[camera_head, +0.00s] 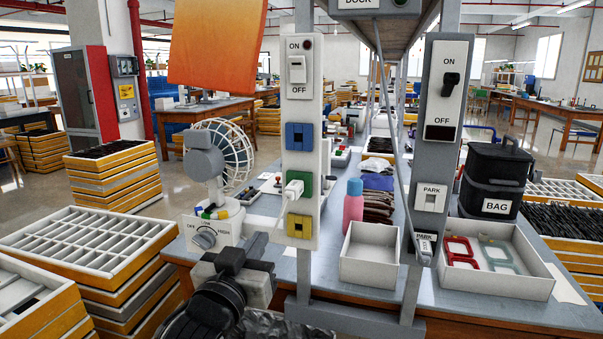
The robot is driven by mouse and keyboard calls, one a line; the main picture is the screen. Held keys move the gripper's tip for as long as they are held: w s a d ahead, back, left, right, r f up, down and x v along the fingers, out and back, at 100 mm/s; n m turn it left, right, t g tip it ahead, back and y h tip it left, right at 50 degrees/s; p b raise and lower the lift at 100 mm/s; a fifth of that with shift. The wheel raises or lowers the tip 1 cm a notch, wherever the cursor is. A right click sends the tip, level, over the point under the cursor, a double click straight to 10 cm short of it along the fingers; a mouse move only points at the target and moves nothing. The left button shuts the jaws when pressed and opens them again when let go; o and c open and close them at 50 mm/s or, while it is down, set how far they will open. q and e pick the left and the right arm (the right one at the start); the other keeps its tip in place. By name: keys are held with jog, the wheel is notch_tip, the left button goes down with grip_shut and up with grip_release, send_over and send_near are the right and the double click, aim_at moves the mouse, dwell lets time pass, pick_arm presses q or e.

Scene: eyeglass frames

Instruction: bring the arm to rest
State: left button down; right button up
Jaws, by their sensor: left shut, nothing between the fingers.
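My left gripper (247,262) is in the lower middle, in front of the workbench (345,303). It is dark grey and shut, with nothing seen held in it. It is below the white switch panel (302,130) and beside the fan's control box (208,233). My right gripper is not in view.
A white plug (294,190) sits in the green socket. The fan (222,160) stands close behind my gripper. An empty white tray (369,252) and a tray (497,283) with red and grey-green frames lie on the bench. A black BAG bin (492,180) stands behind.

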pick_arm(q)
jog(key=s+a+f+g, duration=0.2)
jog(key=s+f+g, duration=0.2)
jog(key=s+f, duration=0.8)
jog(key=s+a+f+g+y, duration=0.1)
jog(key=s+a+f+g, duration=0.2)
jog(key=s+f, duration=0.9)
notch_tip(320, 180, down, 5)
jog(key=shift+s+a+f+g, duration=0.1)
jog(key=shift+s+a+g, duration=0.15)
jog(key=shift+g, duration=0.15)
